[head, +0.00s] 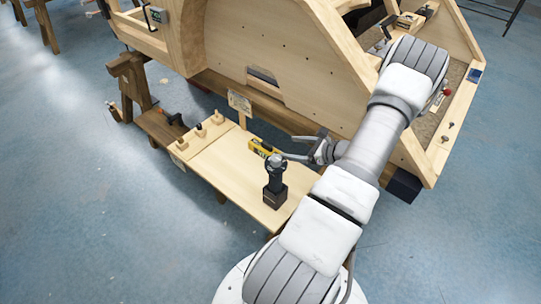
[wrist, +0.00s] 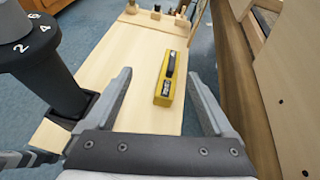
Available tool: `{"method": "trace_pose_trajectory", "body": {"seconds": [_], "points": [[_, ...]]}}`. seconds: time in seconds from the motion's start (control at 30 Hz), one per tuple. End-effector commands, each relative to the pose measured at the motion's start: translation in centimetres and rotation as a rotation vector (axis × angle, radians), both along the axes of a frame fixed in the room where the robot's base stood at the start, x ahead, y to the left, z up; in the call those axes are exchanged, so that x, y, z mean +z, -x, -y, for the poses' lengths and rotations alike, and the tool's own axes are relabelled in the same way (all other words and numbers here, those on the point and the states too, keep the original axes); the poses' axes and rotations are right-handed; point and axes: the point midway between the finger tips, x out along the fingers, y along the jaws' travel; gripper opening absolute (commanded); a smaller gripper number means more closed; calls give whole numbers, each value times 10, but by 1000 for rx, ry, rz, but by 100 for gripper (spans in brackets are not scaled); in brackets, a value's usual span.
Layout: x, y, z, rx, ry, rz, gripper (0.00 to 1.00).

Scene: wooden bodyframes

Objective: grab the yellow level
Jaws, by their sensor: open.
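My gripper (head: 300,147) is open and empty, just right of the level in the head view. In the wrist view its fingers (wrist: 160,85) are spread wide, with the level between and beyond them. I cannot tell the exact height gap.
A black cordless drill (head: 275,180) stands upright on the bench close to my gripper, at left in the wrist view (wrist: 45,60). Small wooden-handled tools (head: 208,125) stand at the bench's far end. The wooden body wall (head: 270,55) rises along the bench's back side.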

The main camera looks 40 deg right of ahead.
Motion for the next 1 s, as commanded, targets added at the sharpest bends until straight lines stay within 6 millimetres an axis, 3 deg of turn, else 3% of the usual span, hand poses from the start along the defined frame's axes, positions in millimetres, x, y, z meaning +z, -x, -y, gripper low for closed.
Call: {"method": "trace_pose_trajectory", "body": {"seconds": [0.03,0.1,0.27,0.73,1.0], "points": [[-15,9,8,-51,-28,7,88],[-25,17,15,-100,-52,14,88],[-37,20,22,-147,-76,23,88],[-75,-66,13,-146,-76,21,88],[-83,-87,12,-148,-76,20,88]]}}
